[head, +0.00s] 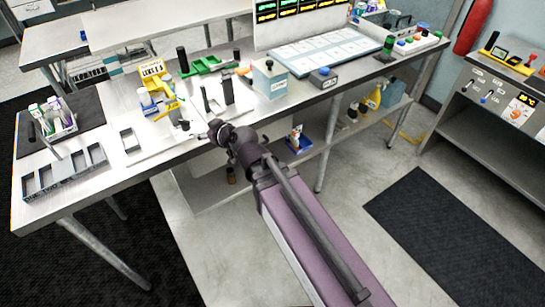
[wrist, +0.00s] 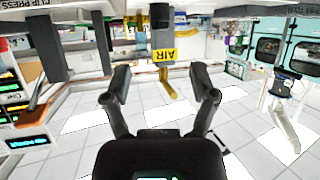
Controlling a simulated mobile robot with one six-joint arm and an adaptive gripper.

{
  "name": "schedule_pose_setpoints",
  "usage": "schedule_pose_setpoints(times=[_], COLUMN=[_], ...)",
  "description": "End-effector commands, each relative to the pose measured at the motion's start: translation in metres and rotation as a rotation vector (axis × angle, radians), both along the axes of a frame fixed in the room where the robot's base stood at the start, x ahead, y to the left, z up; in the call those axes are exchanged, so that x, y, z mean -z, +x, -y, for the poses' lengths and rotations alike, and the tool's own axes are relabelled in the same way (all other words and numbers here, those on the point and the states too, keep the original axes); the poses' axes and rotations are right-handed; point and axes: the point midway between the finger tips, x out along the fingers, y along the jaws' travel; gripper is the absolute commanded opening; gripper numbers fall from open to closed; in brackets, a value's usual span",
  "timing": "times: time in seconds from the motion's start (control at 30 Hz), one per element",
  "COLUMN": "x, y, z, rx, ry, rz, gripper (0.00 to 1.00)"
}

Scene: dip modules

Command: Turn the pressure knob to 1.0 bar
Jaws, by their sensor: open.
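My gripper (wrist: 162,84) is open in the wrist view, with its two dark fingers spread and nothing between them. In the head view my gripper (head: 218,130) is at the front edge of the long workbench. Beyond the fingers, a yellow sign reading AIR (wrist: 163,54) stands in the wrist view, with a black cylindrical part (wrist: 161,18) above it. I cannot tell whether this part is the pressure knob. No 1.0 bar mark is readable. The fingers look apart from the sign and the black part.
The workbench (head: 140,180) carries a yellow fixture (head: 160,92), a grey box with a dark knob (head: 270,80), a green fixture (head: 205,65) and a bin row (head: 64,172). A control cabinet (head: 500,90) stands at right. Floor is open around the dark mat (head: 450,235).

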Motion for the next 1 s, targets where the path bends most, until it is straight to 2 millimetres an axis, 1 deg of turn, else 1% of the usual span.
schedule_pose_setpoints(times=[0.03,0.1,0.2,0.67,1.0], x=[-0.005,0.007,0.017,0.055,0.081], y=[-0.007,-0.002,0.000,0.000,-0.004], z=[0.007,0.013,0.024,0.076,0.115], rx=[0.001,0.005,0.011,0.060,0.116], ry=[0.000,-0.016,-0.036,-0.125,-0.189], rz=[-0.001,-0.033,-0.072,-0.249,-0.381], gripper=[0.75,0.75,0.75,0.75,0.75])
